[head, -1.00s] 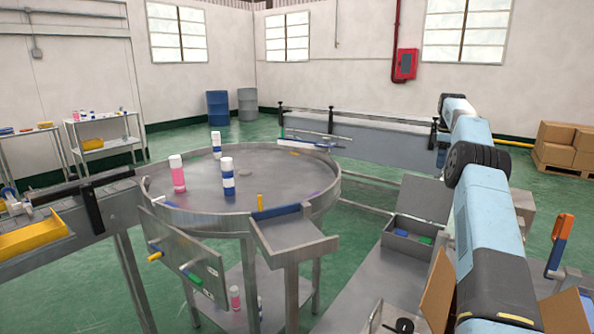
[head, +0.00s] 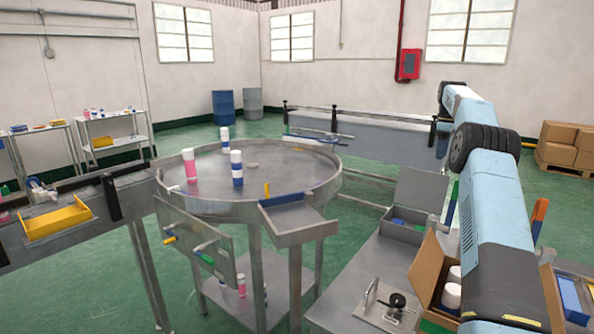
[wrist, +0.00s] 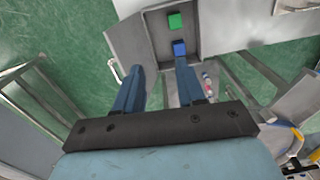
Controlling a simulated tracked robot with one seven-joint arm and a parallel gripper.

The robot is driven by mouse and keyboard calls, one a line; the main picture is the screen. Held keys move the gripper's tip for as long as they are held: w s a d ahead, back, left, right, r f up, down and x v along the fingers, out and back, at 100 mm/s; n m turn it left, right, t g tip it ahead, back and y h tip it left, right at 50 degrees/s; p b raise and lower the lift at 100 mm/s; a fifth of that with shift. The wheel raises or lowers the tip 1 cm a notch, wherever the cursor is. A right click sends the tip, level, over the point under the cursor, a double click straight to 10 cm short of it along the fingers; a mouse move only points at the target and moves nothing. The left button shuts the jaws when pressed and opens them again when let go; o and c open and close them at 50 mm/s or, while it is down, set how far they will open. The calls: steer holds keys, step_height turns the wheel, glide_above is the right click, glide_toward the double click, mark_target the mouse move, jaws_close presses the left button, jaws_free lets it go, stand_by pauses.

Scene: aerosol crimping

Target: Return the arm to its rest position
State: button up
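My arm (head: 490,205) reaches in from the lower right in the head view and bends away at a black ringed joint. My gripper (wrist: 158,72) shows in the wrist view with two blue fingers spread apart and nothing between them. It points down past the grey open box (wrist: 148,45), which holds a green block (wrist: 175,21) and a blue block (wrist: 179,48). The blue block appears close to the right fingertip; I cannot tell the height gap. The gripper is not clearly visible in the head view.
A round metal table (head: 215,205) carries one pink and two blue-white cans. The lidded grey box (head: 403,232) and a cardboard carton (head: 426,275) with white cans stand close to my arm. A yellow tray (head: 55,221) sits on the left conveyor. Green floor lies open beyond.

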steer(key=s+a+r+m+t+h, duration=0.1)
steer(key=s+a+r+m+t, duration=0.15)
steer(key=s+a+r, duration=1.25)
steer(key=s+a+r+m, duration=0.2)
steer(key=s+a+r, duration=0.1)
steer(key=s+a, duration=0.4)
steer(key=s+a+f+m+t, duration=0.1)
steer(key=s+a, duration=0.1)
steer(key=s, duration=0.7)
steer(key=s+a+f+m+t, duration=0.1)
steer(key=s+a+f+m, duration=0.15)
steer(key=s, duration=0.75)
steer(key=s+a+f+m, duration=0.1)
steer(key=s+f, duration=0.4)
steer(key=s, duration=0.3)
steer(key=s+a+f+m+t, duration=0.1)
steer(key=s+a+f, duration=0.1)
steer(key=s+f, duration=0.3)
steer(key=s, duration=0.3)
steer(key=shift+s+f+y, duration=0.2)
steer(key=shift+f+y, duration=0.15)
steer(key=shift+y, duration=0.05)
steer(key=shift+s+a+t, duration=0.1)
steer(key=shift+t, duration=0.15)
